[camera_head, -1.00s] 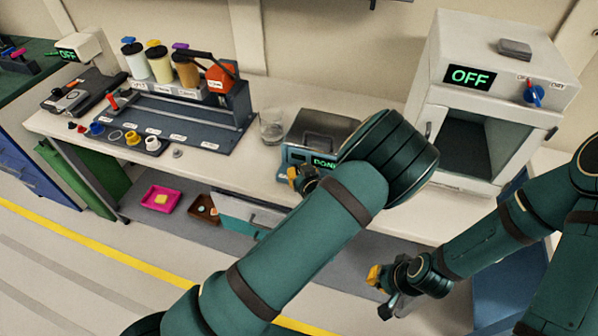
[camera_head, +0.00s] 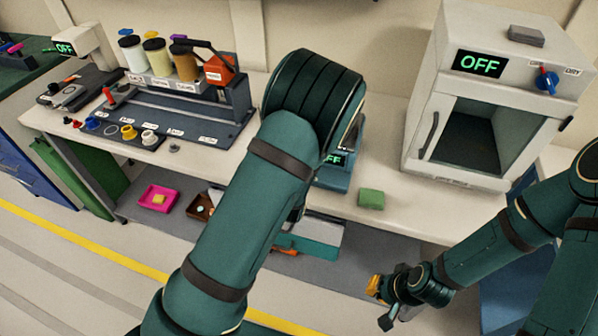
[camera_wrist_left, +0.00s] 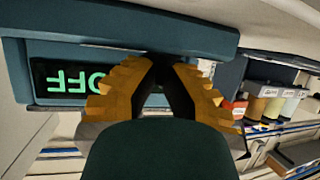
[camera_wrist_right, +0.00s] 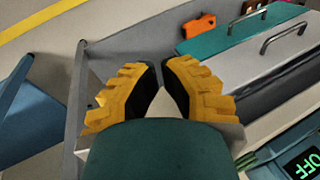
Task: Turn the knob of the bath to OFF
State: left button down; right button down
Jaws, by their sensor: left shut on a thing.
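The bath (camera_head: 334,177) is a blue box on the bench, mostly hidden behind my left arm in the head view. Its green display (camera_head: 335,159) reads OFF; it shows upside down in the left wrist view (camera_wrist_left: 75,80). My left gripper (camera_wrist_left: 163,78) is at the bath's front, beside the display, with its fingers shut on the knob, which they hide. In the head view the left gripper is hidden behind its own arm. My right gripper (camera_head: 380,297) is low in front of the bench, away from the bath; its fingertips are together and appear empty.
A white oven (camera_head: 425,150) with its own OFF display and blue knob (camera_head: 547,80) stands to the right. A green block (camera_head: 370,199) lies near the bench front. A rack with bottles (camera_head: 158,62) stands left. A pink tray (camera_head: 146,204) is below the bench.

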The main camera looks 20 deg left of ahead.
pick_arm(q)
jog(key=m+h+b, duration=0.1)
jog(key=h, duration=0.1)
jog(key=a+m+h+b, duration=0.1)
jog(key=m+h, duration=0.1)
jog(key=shift+f+m, duration=0.1)
jog(key=shift+m, duration=0.2)
jog(key=shift+a+m+h+b, duration=0.15)
jog(key=shift+m+h+b, duration=0.5)
jog(key=shift+m+h, duration=0.45)
jog(key=m+g+h, duration=0.1)
jog(key=m+h, duration=0.1)
jog(key=shift+w+g+h, duration=0.15)
jog(key=shift+g+h, duration=0.15)
jog(key=shift+h, duration=0.1)
jog(key=shift+m+g+h+p, duration=0.3)
jog(key=shift+m+g+h, duration=0.5)
jog(key=shift+m+h, duration=0.4)
jog(key=c, duration=1.3)
grip_release()
jog(key=shift+w, duration=0.1)
jog(key=shift+c, duration=0.2)
